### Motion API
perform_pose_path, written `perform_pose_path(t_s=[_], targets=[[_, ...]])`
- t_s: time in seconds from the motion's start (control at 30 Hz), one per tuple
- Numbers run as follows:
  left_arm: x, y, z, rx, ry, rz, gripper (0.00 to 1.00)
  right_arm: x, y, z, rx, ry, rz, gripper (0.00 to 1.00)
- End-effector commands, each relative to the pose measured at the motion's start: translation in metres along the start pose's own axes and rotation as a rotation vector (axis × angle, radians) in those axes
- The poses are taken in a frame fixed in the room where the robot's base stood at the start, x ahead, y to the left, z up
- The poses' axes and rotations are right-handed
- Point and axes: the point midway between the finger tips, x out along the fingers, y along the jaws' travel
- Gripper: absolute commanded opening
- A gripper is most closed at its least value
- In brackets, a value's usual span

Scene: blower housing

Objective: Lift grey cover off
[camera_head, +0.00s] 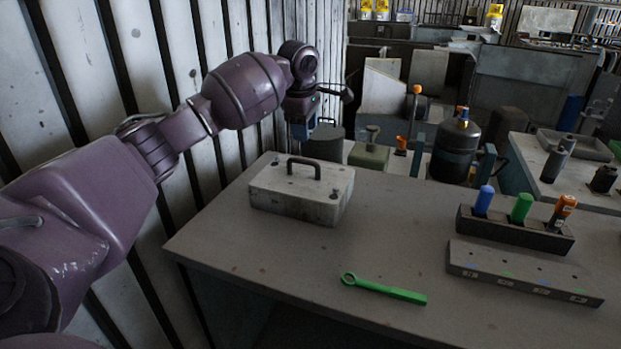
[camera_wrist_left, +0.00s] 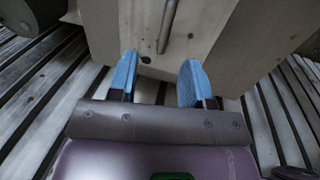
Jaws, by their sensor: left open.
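The grey cover (camera_head: 325,182) is the top of a blocky, worn housing on the table, at the left of the table in the head view. A dark bar handle (camera_head: 304,164) stands up from its top. My left gripper (camera_head: 302,127) hangs above the back of the cover, apart from it. In the left wrist view my left gripper (camera_wrist_left: 158,78) has its two blue fingers spread with nothing between them. The cover (camera_wrist_left: 210,30) and its handle (camera_wrist_left: 168,24) show beyond the fingertips. A seam between cover and housing is hard to make out. My right gripper is not in view.
A green wrench (camera_head: 385,289) lies near the table's front edge. A dark holder (camera_head: 520,231) with blue, green and orange handled tools stands at the right, behind a low labelled block (camera_head: 520,274). The table (camera_head: 400,215) is clear right of the housing. A slatted wall (camera_head: 165,60) rises at left.

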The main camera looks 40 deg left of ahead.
Motion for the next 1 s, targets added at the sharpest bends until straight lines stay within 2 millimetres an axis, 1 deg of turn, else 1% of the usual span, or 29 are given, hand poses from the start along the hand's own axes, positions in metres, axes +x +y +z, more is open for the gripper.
perform_pose_path(t_s=[0.17,0.33,0.4,0.57,0.67,0.8,0.9,1.0], targets=[[0.019,-0.001,0.0,0.0,0.002,-0.003,0.45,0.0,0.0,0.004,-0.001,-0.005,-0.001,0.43],[0.045,-0.001,0.0,0.0,0.002,-0.004,0.45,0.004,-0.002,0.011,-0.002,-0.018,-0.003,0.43],[0.051,-0.001,0.0,0.0,0.001,-0.002,0.45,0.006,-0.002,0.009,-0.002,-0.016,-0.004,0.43],[0.058,-0.002,0.0,0.0,0.001,0.0,0.45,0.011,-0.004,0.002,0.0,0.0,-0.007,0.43],[0.068,-0.004,0.0,0.0,0.003,-0.001,0.45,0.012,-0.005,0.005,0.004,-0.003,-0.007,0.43],[0.089,-0.009,0.002,0.001,0.003,-0.005,0.45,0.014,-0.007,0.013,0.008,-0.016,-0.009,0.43],[0.102,-0.009,0.002,0.001,0.003,-0.005,0.45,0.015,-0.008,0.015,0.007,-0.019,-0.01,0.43],[0.107,-0.009,0.002,0.001,0.002,-0.002,0.45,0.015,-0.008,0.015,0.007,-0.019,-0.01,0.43]])
